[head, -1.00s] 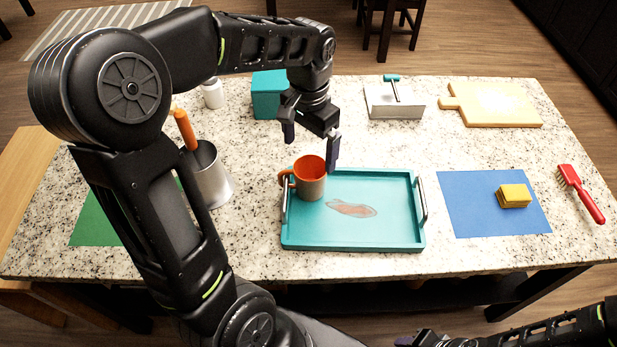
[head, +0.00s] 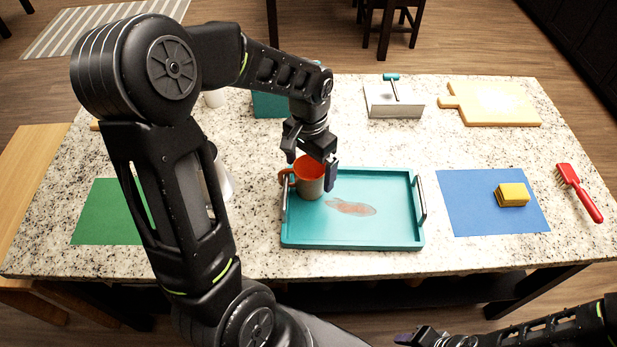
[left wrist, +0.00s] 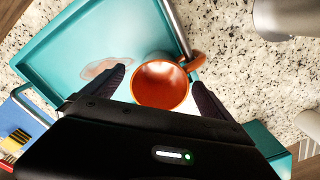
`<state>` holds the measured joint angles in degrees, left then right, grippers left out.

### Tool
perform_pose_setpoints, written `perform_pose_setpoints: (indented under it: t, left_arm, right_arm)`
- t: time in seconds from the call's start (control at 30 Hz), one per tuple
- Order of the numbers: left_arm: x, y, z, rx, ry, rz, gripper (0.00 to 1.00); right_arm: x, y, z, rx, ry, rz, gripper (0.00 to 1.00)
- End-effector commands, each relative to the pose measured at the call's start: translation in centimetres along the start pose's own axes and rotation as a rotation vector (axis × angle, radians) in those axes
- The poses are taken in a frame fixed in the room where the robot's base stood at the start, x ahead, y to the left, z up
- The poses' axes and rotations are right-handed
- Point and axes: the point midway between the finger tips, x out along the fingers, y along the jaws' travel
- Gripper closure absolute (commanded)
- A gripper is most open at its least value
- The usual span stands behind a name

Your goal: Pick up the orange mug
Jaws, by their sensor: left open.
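The orange mug (head: 311,186) stands upright at the left back part of the teal tray (head: 370,240), its handle pointing left. Its outside looks greyish-brown low down and its inside is orange. My left gripper (head: 312,172) is open and comes down from above, with its fingers at the mug's rim level in the head view. In the left wrist view the mug (left wrist: 161,85) lies between the two spread fingertips, with its handle towards the upper right. I cannot tell whether either finger touches it. My right gripper (head: 418,338) shows only partly at the bottom edge.
The tray has metal side handles and a reddish-brown stain (head: 352,208). A metal canister (head: 222,180) stands left, partly behind my arm. A teal box (head: 268,104), a grey box (head: 393,102) and a cutting board (head: 492,103) stand behind. A yellow sponge (head: 512,194) lies on a blue mat (head: 470,215).

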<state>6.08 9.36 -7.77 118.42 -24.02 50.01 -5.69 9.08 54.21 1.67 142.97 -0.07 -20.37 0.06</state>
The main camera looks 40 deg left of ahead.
Motion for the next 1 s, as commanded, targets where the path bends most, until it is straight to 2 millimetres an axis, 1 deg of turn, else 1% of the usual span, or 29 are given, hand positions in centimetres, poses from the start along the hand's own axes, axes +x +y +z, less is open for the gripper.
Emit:
perform_pose_setpoints:
  t: [0.57, 1.0]
  left_arm:
    - [0.01, -0.02, -0.02, 0.000, 0.001, -0.001, 0.03]
    - [0.01, -0.02, -0.02, 0.000, 0.001, -0.001, 0.38]
  right_arm:
    - [0.01, 0.00, 0.00, 0.000, 0.000, 0.000, 0.64]
    - [0.01, 0.00, 0.01, 0.000, 0.000, 0.000, 0.64]
